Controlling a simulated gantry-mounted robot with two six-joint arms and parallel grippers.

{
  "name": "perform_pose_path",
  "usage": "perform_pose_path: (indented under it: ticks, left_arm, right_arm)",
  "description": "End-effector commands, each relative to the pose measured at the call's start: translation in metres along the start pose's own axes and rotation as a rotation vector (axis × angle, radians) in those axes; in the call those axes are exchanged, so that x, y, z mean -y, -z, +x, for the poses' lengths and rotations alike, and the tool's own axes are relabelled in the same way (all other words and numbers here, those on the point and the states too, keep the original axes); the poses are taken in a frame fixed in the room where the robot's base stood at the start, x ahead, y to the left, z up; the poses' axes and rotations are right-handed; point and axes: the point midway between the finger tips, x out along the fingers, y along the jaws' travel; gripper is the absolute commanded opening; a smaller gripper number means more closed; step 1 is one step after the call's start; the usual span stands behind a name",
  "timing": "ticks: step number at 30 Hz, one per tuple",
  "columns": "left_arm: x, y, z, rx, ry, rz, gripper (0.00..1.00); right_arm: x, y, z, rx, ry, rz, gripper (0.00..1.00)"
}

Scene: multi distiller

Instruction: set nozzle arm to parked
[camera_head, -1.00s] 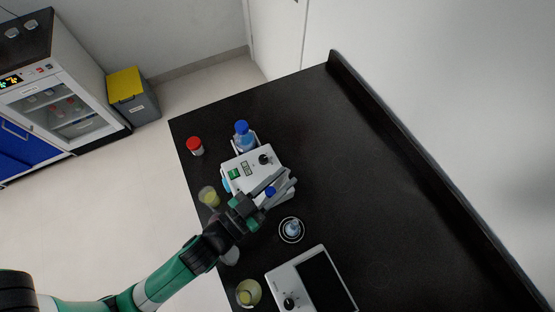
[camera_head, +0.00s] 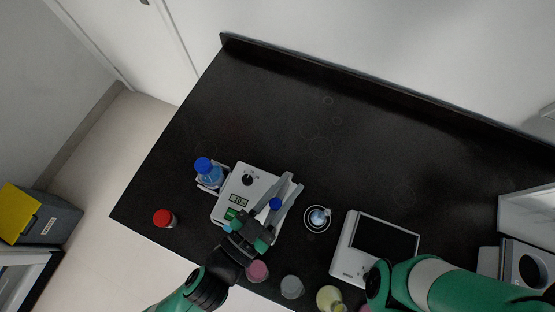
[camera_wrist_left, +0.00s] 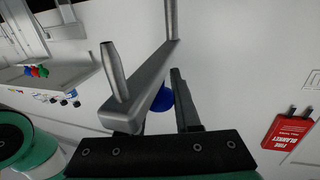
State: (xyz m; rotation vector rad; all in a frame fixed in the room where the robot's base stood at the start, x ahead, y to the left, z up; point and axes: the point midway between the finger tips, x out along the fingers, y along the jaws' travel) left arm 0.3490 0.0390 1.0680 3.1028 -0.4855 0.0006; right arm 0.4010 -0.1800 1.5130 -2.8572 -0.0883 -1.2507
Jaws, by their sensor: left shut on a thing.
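The white distiller unit (camera_head: 228,209) with a small green display and a dark knob stands at the left of the black bench. My left gripper (camera_head: 276,203) is over its right side, shut on a part with a blue cap, which I take to be the nozzle arm. In the left wrist view a grey bar with upright pegs (camera_wrist_left: 145,88) and a round blue cap (camera_wrist_left: 162,99) show at the left gripper's fingers. Fingers and bar overlap, so the exact contact is hard to see. My right gripper is not in view; only my right arm shows at lower right.
A blue-capped bottle (camera_head: 208,172) stands behind left of the unit, a red-capped jar (camera_head: 165,218) further left. A small flask (camera_head: 318,217) and a white device with a black plate (camera_head: 383,239) are to the right. Several small vessels line the front edge. The bench's back is clear.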

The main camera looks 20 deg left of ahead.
Motion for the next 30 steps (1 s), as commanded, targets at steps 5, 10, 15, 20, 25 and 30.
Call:
perform_pose_path:
  ticks: [5, 10, 15, 20, 25, 30]
  left_arm:
    - [0.0002, -0.0008, 0.0004, 0.003, 0.001, 0.001, 0.0]
    - [0.0003, -0.001, 0.0003, 0.003, 0.001, 0.001, 0.0]
    - [0.0002, -0.0009, 0.0003, 0.003, 0.001, 0.001, 0.6]
    - [0.0, -0.0007, 0.0002, 0.002, 0.0, 0.001, 0.61]
    - [-0.0001, -0.0005, 0.0002, 0.001, 0.0, 0.0, 0.61]
    - [-0.0002, -0.0005, 0.0002, 0.001, 0.0, 0.0, 0.61]
  right_arm:
    - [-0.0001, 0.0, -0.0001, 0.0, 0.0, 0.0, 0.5]
    - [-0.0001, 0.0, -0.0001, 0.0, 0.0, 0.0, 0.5]
    - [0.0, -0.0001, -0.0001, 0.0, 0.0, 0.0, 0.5]
    - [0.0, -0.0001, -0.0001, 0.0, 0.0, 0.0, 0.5]
    - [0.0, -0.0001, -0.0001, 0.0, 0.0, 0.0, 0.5]
    - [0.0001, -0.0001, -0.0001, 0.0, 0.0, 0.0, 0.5]
